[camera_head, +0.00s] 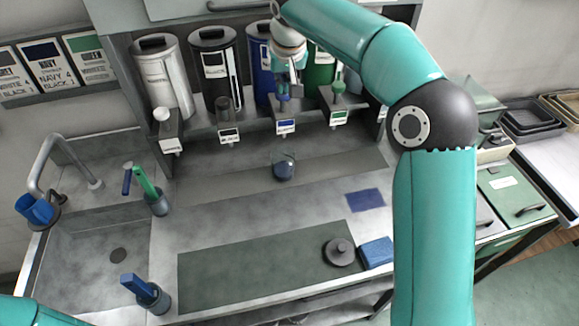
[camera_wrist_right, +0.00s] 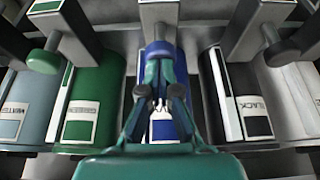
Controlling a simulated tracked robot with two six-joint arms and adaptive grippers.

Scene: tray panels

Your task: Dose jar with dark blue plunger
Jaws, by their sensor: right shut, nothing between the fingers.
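The glass jar (camera_head: 284,166) stands upright on the counter in front of the blue dispenser, with dark blue material inside. The blue canister (camera_head: 262,75) stands between the black and green ones, and also shows in the right wrist view (camera_wrist_right: 160,131). Its dark blue plunger (camera_head: 283,89) sits above the labelled dispenser front, partly hidden by my gripper. My right gripper (camera_head: 286,84) is shut and empty, pointing down right at this plunger; I cannot tell whether they touch. In the wrist view its fingertips (camera_wrist_right: 161,103) are together. Only my left arm's edge shows at bottom left.
White (camera_head: 165,80), black (camera_head: 214,75) and green (camera_head: 318,72) canisters flank the blue one. A dark lid (camera_head: 340,251), blue sponge (camera_head: 377,251) and blue mat (camera_head: 366,199) lie at front right. Brush holders (camera_head: 158,205) stand by the sink (camera_head: 85,275). Counter around the jar is clear.

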